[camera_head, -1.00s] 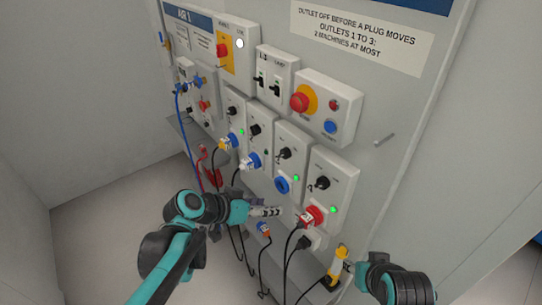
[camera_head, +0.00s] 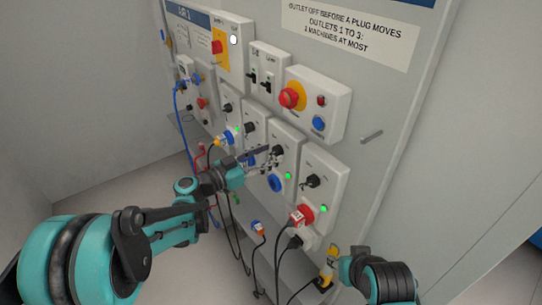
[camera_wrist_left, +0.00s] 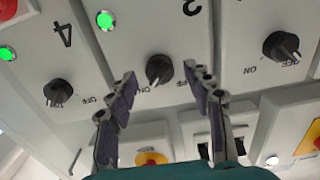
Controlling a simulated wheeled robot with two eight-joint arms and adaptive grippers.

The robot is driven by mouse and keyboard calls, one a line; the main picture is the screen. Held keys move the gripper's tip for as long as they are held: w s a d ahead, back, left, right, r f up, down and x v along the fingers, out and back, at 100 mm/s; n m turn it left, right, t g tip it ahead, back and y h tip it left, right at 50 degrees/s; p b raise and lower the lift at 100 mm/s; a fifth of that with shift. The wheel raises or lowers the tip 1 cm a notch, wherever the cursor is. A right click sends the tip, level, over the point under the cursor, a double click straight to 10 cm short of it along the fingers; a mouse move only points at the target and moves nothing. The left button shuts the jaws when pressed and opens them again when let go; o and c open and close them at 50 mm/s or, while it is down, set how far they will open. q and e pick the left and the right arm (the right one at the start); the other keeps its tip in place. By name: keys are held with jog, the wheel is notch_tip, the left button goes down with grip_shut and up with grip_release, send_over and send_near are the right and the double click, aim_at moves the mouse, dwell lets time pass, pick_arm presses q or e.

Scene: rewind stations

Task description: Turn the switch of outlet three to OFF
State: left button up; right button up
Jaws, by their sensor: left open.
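The switch of outlet three is a black knob (camera_head: 278,151) on the third white outlet panel. In the left wrist view this knob (camera_wrist_left: 158,68) sits beside the printed 3, with a lit green lamp (camera_wrist_left: 105,20) on its panel. My left gripper (camera_head: 268,158) is open in front of it. In the wrist view its fingers (camera_wrist_left: 160,85) stand on either side of the knob, and no clear contact shows. A round blue connector (camera_head: 275,184) is below the knob. My right gripper (camera_head: 347,268) is at the lower right beside a yellow item; its fingers are unclear.
Outlet four's knob (camera_head: 313,181) and red plug (camera_head: 301,216) are to the right. Outlet two's knob (camera_wrist_left: 281,46) is on the other side. A red emergency button (camera_head: 291,97) is above. Cables hang below the outlets. A yellow item (camera_head: 328,264) stands at the lower right.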

pick_arm(q)
jog(key=shift+w+d, duration=0.4)
jog(key=shift+d, duration=0.15)
jog(key=c, duration=1.2)
jog(key=shift+o, duration=0.2)
